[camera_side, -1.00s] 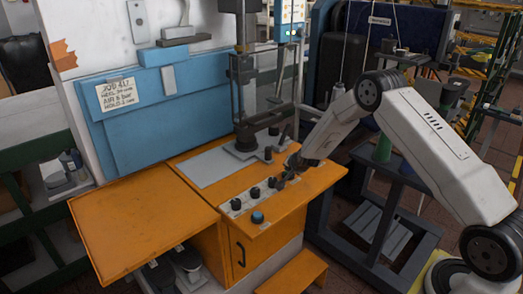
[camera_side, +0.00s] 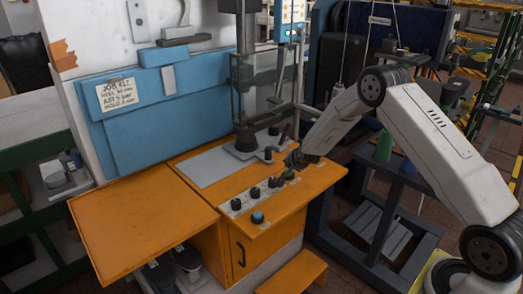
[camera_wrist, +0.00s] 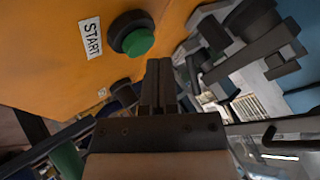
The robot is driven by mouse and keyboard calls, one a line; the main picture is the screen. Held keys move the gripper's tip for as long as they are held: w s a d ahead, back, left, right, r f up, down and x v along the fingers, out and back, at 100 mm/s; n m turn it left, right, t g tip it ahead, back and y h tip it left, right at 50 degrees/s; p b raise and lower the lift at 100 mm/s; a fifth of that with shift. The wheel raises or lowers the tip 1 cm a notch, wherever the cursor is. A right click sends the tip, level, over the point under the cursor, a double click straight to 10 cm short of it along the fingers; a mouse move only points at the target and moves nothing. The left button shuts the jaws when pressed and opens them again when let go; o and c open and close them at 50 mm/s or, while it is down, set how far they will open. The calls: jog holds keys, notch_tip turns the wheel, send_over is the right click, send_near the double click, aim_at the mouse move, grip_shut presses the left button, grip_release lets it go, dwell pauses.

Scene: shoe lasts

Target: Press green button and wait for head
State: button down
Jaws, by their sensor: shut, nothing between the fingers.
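The green button (camera_wrist: 138,42) sits in a black collar on the orange panel in the wrist view, with a START label (camera_wrist: 90,38) beside it. My gripper (camera_wrist: 159,62) is shut and empty. Its tips point towards the panel, just below and right of the button in that view, and look apart from it. In the side view my gripper (camera_side: 294,161) is at the far right end of the control row and largely hides the button. The machine's vertical head column (camera_side: 244,75) stands behind the grey plate; the head's exact state is hard to tell.
Several black knobs (camera_side: 254,193) and a blue button (camera_side: 257,217) line the control strip. A grey plate (camera_side: 213,165) lies behind it. An orange side table (camera_side: 140,220) is at the left. A dark stand with a green cone (camera_side: 384,147) is at the right, near my arm.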

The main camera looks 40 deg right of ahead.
jog(key=shift+r, duration=0.1)
dwell(0.3)
jog(key=shift+r, duration=2.5)
jog(key=shift+a, duration=0.1)
jog(key=s+a+r+n+g+y, duration=0.2)
jog(key=s+a+n, duration=0.5)
jog(key=s, duration=0.8)
jog(key=s+a+r+n+g+y, duration=0.1)
jog(key=s+a+r+n+g, duration=0.2)
jog(key=s+a, duration=0.9)
jog(key=s+r+n, duration=0.2)
jog(key=s+n, duration=0.1)
jog(key=shift+s+n+g+y, duration=0.35)
jog(key=shift+n+g+y, duration=0.05)
jog(key=shift+a, duration=0.1)
